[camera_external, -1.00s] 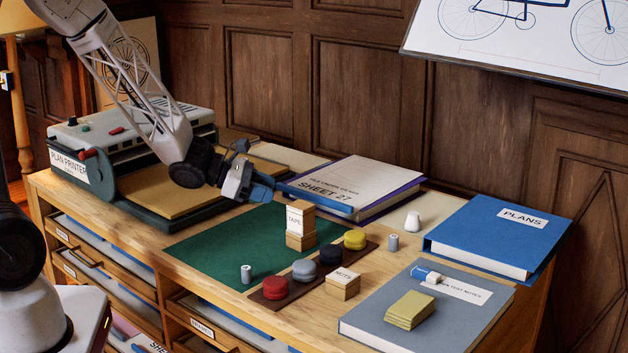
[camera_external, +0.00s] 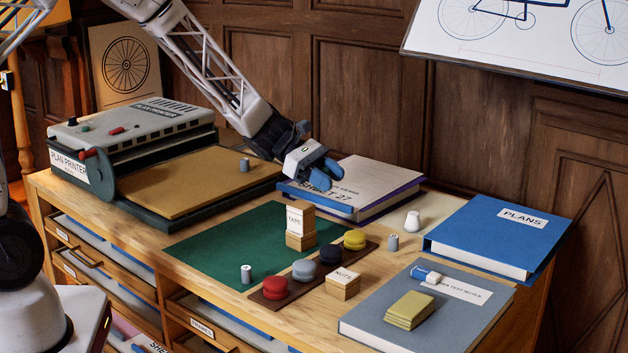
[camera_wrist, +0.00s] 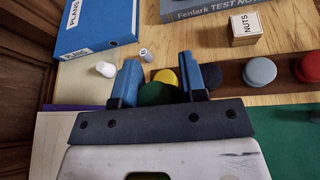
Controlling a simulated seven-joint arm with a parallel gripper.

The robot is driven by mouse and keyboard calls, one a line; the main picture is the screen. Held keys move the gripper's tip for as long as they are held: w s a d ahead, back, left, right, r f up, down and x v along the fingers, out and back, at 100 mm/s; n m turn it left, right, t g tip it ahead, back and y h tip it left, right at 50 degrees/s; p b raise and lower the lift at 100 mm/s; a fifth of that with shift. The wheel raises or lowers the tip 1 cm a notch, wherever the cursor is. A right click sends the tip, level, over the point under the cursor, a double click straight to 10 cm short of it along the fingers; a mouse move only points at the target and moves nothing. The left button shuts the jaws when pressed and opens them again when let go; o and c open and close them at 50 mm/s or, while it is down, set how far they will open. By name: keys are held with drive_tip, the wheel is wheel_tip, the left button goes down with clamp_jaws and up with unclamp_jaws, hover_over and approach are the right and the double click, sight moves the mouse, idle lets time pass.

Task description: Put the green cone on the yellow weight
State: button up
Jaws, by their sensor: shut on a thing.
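My gripper (camera_external: 322,178) is above the closed book at the back of the desk, up and left of the yellow weight. Its blue fingers are shut on the green cone (camera_wrist: 152,96), partly visible between them in the wrist view. The cone is hidden by the fingers in the external view. The yellow weight (camera_external: 355,239) is a round disc at the far end of a brown strip. It also shows just beyond the fingers in the wrist view (camera_wrist: 166,76), partly covered by the cone and finger.
Dark, grey and red weights (camera_external: 275,287) share the brown strip (camera_external: 316,281). A TAPE box stack (camera_external: 300,227) stands left of the yellow weight. A small grey cylinder (camera_external: 393,242) and a white piece (camera_external: 412,221) stand to its right.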

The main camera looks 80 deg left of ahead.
drive_tip(key=w+d+m+g+h, duration=0.2)
drive_tip(key=w+m+g+h, duration=0.1)
drive_tip(key=w, duration=0.3)
drive_tip(key=shift+w+f+m+g, duration=0.4)
drive_tip(key=shift+f+m+g, duration=0.1)
drive_tip(key=shift+m, duration=0.3)
drive_tip(key=shift+d+r, duration=0.1)
hover_over(358, 237)
drive_tip(key=shift+d+f, duration=0.1)
drive_tip(key=shift+f, duration=3.05)
drive_tip(key=shift+f, duration=0.1)
drive_tip(key=shift+f, duration=1.8)
drive_tip(key=shift+f, duration=0.1)
